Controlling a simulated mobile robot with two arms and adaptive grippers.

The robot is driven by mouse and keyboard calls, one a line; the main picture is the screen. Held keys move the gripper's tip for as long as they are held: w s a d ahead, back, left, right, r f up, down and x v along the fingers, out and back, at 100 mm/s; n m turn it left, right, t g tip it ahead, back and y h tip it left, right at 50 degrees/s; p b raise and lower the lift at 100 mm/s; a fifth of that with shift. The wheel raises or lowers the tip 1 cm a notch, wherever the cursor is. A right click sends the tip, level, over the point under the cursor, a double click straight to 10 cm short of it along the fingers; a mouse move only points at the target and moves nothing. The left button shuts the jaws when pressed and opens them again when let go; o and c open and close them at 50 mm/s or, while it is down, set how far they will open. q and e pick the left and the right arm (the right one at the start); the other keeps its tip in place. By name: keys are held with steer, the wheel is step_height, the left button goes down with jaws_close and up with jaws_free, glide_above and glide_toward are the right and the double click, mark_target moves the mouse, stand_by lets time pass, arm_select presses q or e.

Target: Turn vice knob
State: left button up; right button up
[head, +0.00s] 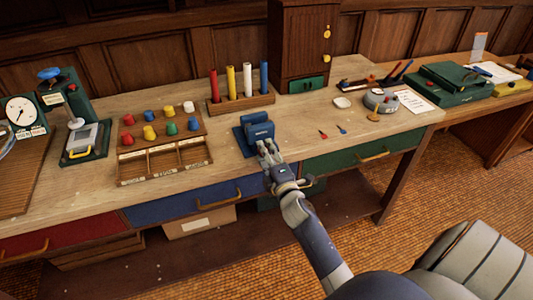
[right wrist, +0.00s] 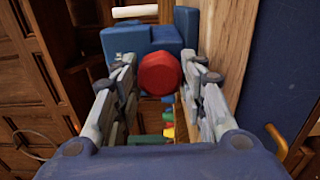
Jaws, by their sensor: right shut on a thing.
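The blue vice (head: 254,133) stands at the front edge of the wooden workbench, and its blue body also shows in the right wrist view (right wrist: 140,40). Its red knob (right wrist: 159,74) faces the wrist camera. My right gripper (head: 268,150) is at the front of the vice. In the right wrist view my right gripper (right wrist: 160,80) has one finger on each side of the red knob and is shut on it. In the head view the gripper hides the knob. My left gripper is not in view.
A rack of coloured cylinders (head: 240,105) stands behind the vice. A sorting tray with coloured pegs (head: 162,150) is to its left. Blue (head: 195,202) and green (head: 360,152) drawers sit below. A grey chair (head: 475,262) is at lower right.

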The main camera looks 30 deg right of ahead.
steer(key=shift+d+f+n+p, duration=0.1)
steer(key=shift+n+p, duration=0.2)
steer(key=shift+n, duration=12.5)
